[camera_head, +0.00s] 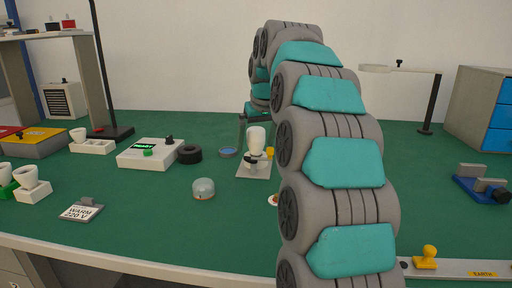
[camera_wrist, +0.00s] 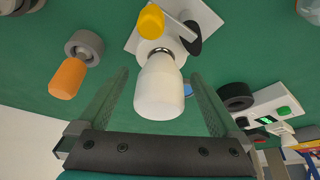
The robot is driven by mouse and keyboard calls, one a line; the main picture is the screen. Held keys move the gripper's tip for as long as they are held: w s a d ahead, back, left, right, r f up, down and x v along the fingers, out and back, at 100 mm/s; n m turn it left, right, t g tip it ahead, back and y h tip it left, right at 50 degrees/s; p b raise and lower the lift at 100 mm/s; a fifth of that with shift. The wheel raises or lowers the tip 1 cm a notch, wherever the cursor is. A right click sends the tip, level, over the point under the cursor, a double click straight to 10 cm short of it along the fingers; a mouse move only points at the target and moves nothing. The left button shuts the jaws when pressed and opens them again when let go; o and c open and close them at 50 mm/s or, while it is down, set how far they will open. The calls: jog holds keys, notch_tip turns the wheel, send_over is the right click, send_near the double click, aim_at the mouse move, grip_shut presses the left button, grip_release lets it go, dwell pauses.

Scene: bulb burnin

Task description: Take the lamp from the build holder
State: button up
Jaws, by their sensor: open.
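The lamp, a white bulb (camera_head: 256,138) with a metal collar, stands upright in the build holder, a pale plate (camera_head: 246,173) with a dark lever and a yellow knob. In the wrist view the lamp (camera_wrist: 160,88) is large and central, and the holder plate (camera_wrist: 207,14), yellow knob (camera_wrist: 151,21) and black lever (camera_wrist: 191,40) show behind it. My gripper (camera_wrist: 161,80) is open, with one finger on each side of the lamp and visible gaps between. In the head view my gripper (camera_head: 256,125) is around the lamp's upper part, partly hidden by my arm.
A white box with a green display (camera_head: 151,153) and a black ring (camera_head: 190,154) stand left of the holder. A small glass-topped jar (camera_head: 204,188) is in front. A lamp post (camera_head: 430,105) and blue vise (camera_head: 483,185) stand right. Green mat between is mostly clear.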

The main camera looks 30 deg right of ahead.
jog(key=c, duration=1.4)
jog(key=shift+r, duration=0.2)
jog(key=shift+r, duration=3.25)
jog(key=s+a+b, duration=0.2)
jog(key=s+b, duration=0.1)
jog(key=s, duration=1.5)
jog(key=shift+d+r+p, duration=0.2)
jog(key=shift+r+p, duration=1.25)
jog(key=shift+r, duration=0.85)
